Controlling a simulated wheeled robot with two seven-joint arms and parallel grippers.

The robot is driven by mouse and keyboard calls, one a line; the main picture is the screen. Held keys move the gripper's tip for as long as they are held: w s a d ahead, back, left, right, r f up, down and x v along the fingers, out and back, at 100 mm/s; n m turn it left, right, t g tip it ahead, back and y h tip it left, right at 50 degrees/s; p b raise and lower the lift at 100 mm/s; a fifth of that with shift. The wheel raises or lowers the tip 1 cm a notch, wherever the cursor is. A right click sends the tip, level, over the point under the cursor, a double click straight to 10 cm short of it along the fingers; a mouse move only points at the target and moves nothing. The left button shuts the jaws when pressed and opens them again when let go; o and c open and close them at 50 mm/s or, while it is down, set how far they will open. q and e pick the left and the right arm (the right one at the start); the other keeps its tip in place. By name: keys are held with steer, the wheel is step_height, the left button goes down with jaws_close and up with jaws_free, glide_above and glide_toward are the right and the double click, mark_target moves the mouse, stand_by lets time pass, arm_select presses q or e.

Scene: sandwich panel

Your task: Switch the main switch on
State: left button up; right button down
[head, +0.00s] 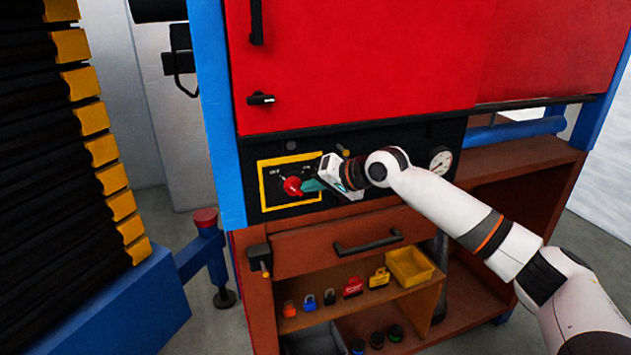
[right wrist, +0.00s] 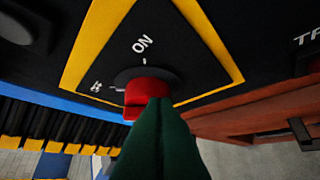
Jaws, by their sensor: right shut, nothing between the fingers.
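The main switch is a red knob (head: 292,186) on a black panel with a yellow border (head: 262,188), low on the cabinet front. In the right wrist view the red knob (right wrist: 134,98) sits on a dark round base, with the ON label (right wrist: 142,43) above it and another label, too small to read, to its left. My right gripper (head: 305,186) has its green fingers closed together, with nothing between them. In the right wrist view the fingertips (right wrist: 160,103) overlap the knob's right side; I cannot tell whether they touch it. My left gripper is not in view.
A pressure gauge (head: 440,160) sits on the black strip to the right. Below are a drawer with a dark handle (head: 368,243), several small padlocks, and a yellow bin (head: 410,266) on a shelf. A red door (head: 360,60) is above. A stack with yellow ends (head: 96,118) stands left.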

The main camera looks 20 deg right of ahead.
steer(key=shift+d+f+m+y+b, duration=0.2)
steer(key=shift+f+m+y+b, duration=0.3)
steer(key=shift+y, duration=0.4)
stand_by(0.3)
steer(key=f+m+t+y+b, duration=0.1)
steer(key=m+t+y+b, duration=0.1)
steer(key=b, duration=0.3)
steer(key=a+f+m+t+y+b, duration=0.1)
steer(key=m+t+y+b, duration=0.1)
steer(key=m+b, duration=0.3)
steer(key=f+m+t+y+b, duration=0.1)
steer(key=m+t+y+b, duration=0.1)
steer(key=m+t+b, duration=0.2)
steer(key=shift+a+f+b, duration=0.3)
steer(key=shift+f+b, duration=0.05)
steer(key=shift+b, duration=0.55)
steer(key=b, duration=0.3)
glide_toward(294, 194)
steer(key=v, duration=0.6)
